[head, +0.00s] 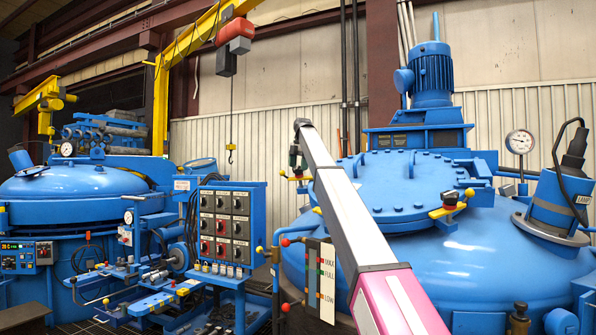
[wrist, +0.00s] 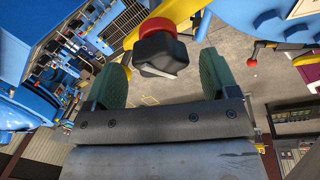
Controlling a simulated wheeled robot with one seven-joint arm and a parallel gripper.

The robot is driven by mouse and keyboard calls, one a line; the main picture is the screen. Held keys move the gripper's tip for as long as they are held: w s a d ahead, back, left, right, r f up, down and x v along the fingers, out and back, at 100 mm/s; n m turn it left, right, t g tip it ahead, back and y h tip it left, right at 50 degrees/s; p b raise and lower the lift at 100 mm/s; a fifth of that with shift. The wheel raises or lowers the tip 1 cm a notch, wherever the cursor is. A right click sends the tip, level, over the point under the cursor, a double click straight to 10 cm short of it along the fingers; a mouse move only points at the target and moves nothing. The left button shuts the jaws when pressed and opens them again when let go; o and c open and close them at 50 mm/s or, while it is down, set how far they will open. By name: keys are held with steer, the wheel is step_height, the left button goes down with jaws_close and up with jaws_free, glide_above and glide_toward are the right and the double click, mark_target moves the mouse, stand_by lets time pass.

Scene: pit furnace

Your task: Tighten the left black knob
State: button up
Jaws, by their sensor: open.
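The left black knob (wrist: 160,54) is lobed, with a red part behind it, and sits by a yellow piece. In the wrist view it stands between the two green fingers of my gripper (wrist: 164,66), with a gap visible on each side. The fingers are open and I see no contact. In the head view my gripper (head: 298,160) is at the left edge of the big blue lid (head: 395,190); I cannot make out the left knob there. Another black knob (head: 450,198) with a red part sits on a yellow bracket at the lid's right side.
A control panel (head: 224,222) with several switches stands left of the vessel. A blue motor (head: 431,75) rises behind the lid. A crane hook (head: 231,152) hangs behind my gripper. A red-ended lever (wrist: 254,60) is right of the fingers in the wrist view.

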steer(key=shift+w+a+f, duration=0.15)
steer(key=shift+f, duration=1)
steer(key=c, duration=0.9)
steer(key=m+t, duration=0.1)
steer(key=m, duration=0.3)
steer(key=shift+m+y, duration=0.3)
steer(key=shift+y, duration=0.1)
steer(key=m+t, duration=0.2)
steer(key=m, duration=0.4)
steer(key=m+t, duration=0.1)
steer(key=m, duration=0.1)
steer(key=shift+m+t, duration=0.3)
steer(key=shift+m, duration=0.1)
steer(key=shift+m+t+h, duration=0.4)
steer(key=shift+m+t, duration=0.2)
steer(key=shift+m, duration=1.4)
